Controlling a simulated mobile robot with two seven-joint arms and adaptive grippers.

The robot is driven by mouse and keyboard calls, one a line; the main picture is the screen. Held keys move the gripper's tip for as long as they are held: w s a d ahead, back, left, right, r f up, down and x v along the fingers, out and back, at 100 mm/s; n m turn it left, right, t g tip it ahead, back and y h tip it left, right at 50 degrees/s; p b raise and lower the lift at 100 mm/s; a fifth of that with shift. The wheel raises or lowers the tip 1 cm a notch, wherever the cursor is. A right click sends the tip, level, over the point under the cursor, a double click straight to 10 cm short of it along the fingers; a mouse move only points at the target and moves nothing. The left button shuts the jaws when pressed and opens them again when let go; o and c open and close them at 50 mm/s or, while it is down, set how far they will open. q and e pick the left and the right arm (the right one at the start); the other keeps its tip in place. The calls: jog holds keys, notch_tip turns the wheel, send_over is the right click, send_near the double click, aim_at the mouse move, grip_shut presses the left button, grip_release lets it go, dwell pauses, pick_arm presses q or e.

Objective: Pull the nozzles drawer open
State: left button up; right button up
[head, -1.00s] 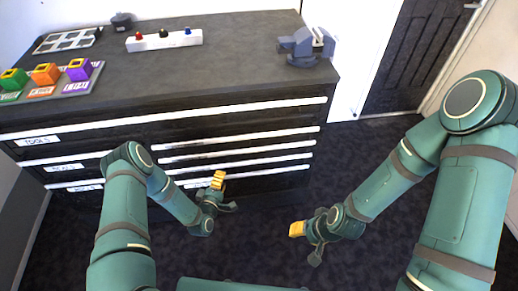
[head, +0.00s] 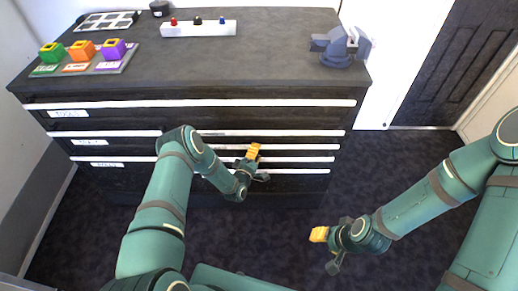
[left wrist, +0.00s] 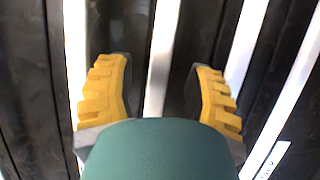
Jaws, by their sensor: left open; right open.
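The dark cabinet's front carries drawers with white bar handles. A wide top handle (head: 200,103) spans it, with a left column below and a right stack of narrow handles (head: 300,146). The labels are too small to read, so I cannot tell which drawer is the nozzles one. My left gripper (head: 258,164) is open and empty in front of the lower right stack. In the left wrist view its yellow-padded fingers (left wrist: 160,88) stand either side of one white handle (left wrist: 161,55); contact cannot be told. My right gripper (head: 325,251) is open and empty over the floor.
On the cabinet top stand a coloured block tray (head: 131,60), a white three-button box (head: 198,29), a grid tray (head: 108,21) and a vise (head: 341,47). A dark door (head: 468,60) is at the right. Dark floor (head: 270,235) lies clear before the cabinet.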

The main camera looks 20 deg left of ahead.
pick_arm(q)
jog(key=shift+w+d, duration=0.2)
jog(key=shift+w, duration=1.35)
grip_shut()
